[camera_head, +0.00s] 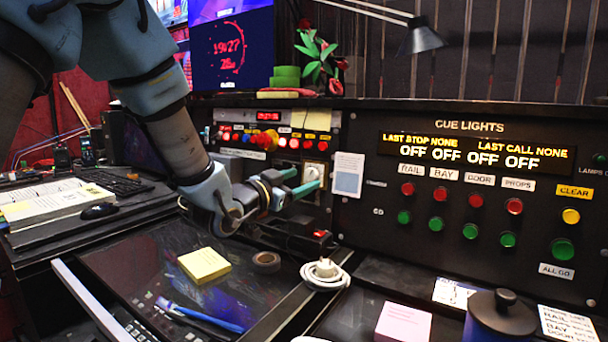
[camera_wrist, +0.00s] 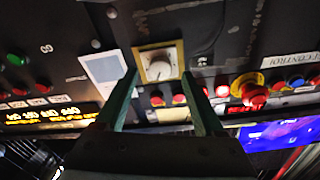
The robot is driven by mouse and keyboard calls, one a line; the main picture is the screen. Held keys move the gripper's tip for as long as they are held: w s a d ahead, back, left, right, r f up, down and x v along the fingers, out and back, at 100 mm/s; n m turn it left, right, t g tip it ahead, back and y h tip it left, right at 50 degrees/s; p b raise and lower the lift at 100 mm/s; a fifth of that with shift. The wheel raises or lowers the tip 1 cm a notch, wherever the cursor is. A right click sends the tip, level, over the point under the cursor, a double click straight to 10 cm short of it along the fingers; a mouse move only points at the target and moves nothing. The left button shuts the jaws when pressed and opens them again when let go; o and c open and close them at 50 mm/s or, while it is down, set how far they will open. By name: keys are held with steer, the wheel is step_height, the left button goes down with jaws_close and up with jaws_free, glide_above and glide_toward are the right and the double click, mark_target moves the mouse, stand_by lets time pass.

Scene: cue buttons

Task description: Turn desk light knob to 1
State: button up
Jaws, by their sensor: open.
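The desk light knob (camera_wrist: 158,66) is a white round dial on a cream-yellow square plate on the black panel. In the head view the knob (camera_head: 312,172) shows just beyond my fingertips. My gripper (camera_head: 302,180) points at the panel, its two teal fingers apart. In the wrist view my gripper (camera_wrist: 158,76) has one finger on each side of the knob, with nothing clearly held. I cannot tell whether the fingertips touch the knob or plate. The number the knob points at is too small to read.
The cue light panel (camera_head: 475,190) stands further right. A coiled white cable (camera_head: 325,273), yellow notepad (camera_head: 205,265) and tape roll (camera_head: 266,262) lie on the desk below.

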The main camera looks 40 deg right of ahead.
steer(key=shift+x, duration=1)
jaws_close()
